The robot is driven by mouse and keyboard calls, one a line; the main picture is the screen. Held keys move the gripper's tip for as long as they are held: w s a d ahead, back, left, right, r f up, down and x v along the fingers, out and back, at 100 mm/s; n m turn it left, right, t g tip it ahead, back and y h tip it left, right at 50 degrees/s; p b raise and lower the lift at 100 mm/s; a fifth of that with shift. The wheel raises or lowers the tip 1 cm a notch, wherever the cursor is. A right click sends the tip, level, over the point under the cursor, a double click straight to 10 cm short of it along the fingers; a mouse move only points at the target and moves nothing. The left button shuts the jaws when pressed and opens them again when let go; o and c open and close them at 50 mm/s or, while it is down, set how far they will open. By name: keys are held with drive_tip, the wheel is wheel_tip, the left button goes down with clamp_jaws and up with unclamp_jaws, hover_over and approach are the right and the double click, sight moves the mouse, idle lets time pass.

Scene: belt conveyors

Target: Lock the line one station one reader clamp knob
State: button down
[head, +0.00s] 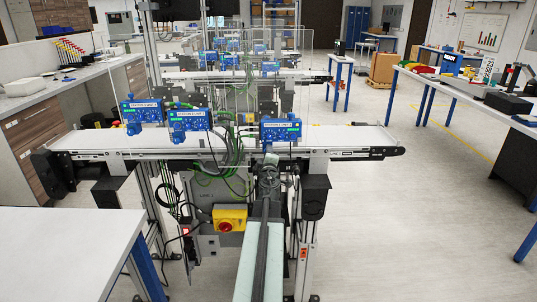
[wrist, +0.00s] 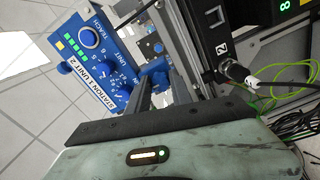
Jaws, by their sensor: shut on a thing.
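My gripper (head: 269,166) reaches up to the conveyor's front edge, just below the right-hand blue station unit (head: 281,131). In the wrist view my gripper (wrist: 161,82) has its two dark fingers closed around a blue knob (wrist: 156,74). The fingers hide part of the knob, and I cannot tell whether it is locked. In the head view the knob is too small or hidden to make out.
The belt conveyor (head: 346,139) crosses in front of me, with two more blue units (head: 143,111) (head: 189,120) to the left. A clear panel stands behind it. A black box (wrist: 218,42) and green cables (wrist: 288,95) are close to my gripper. A yellow switch box (head: 229,218) is below.

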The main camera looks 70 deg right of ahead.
drive_tip(key=shift+w+a, duration=0.1)
drive_tip(key=shift+w, duration=0.05)
idle(0.3)
drive_tip(key=c, duration=1.1)
unclamp_jaws()
drive_tip(key=shift+a+r, duration=0.1)
drive_tip(key=shift+a, duration=0.05)
drive_tip(key=shift+c, duration=0.2)
